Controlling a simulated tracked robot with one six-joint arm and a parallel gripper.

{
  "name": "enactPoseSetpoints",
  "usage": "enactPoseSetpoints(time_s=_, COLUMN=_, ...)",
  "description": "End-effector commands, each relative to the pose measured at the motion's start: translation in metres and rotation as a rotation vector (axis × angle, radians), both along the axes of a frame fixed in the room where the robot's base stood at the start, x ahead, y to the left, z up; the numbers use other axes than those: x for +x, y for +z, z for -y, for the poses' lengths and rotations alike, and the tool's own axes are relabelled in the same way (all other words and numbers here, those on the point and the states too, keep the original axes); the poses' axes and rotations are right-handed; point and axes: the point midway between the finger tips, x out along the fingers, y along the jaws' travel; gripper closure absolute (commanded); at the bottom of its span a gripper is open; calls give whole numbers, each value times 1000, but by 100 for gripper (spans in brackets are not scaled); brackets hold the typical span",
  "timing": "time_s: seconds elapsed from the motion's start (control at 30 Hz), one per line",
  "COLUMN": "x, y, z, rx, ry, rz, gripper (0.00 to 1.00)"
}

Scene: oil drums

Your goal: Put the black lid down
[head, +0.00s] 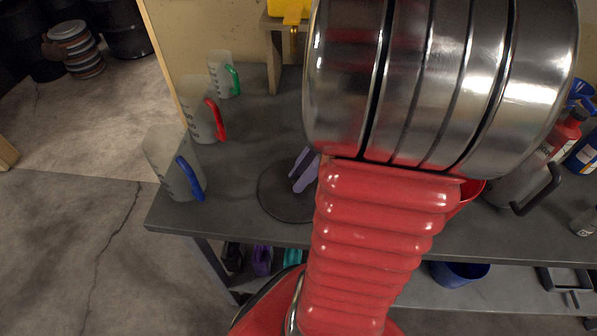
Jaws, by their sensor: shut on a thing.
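The black lid (280,206) is a flat dark disc in the head view, low over or on the grey workbench (225,185) near its front edge. I cannot tell whether it touches the bench top. My gripper (303,170) shows as pale purple fingers above the lid's upper right part, shut on the lid. My red and chrome arm hides the lid's right side and most of the gripper.
Clear measuring jugs with a blue handle (190,178), a red handle (214,119) and a green handle (233,80) stand on the left. A grey jug (518,185) and bottles (565,135) stand on the right. A blue bowl (458,274) sits on the lower shelf.

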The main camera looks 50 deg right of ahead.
Motion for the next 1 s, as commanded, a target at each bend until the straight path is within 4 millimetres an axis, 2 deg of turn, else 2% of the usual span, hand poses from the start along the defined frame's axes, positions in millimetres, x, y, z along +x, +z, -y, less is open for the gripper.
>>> enactPoseSetpoints(time_s=0.33, x=0, y=-2, z=0, rx=-1, ry=0, rz=1, gripper=100)
enactPoseSetpoints(time_s=0.37, x=0, y=-2, z=0, rx=-2, ry=0, rz=1, gripper=78)
enactPoseSetpoints(time_s=0.6, x=0, y=-2, z=0, rx=-2, ry=0, rz=1, gripper=61)
enactPoseSetpoints(time_s=1.0, x=-1, y=4, z=2, rx=-2, ry=0, rz=1, gripper=60)
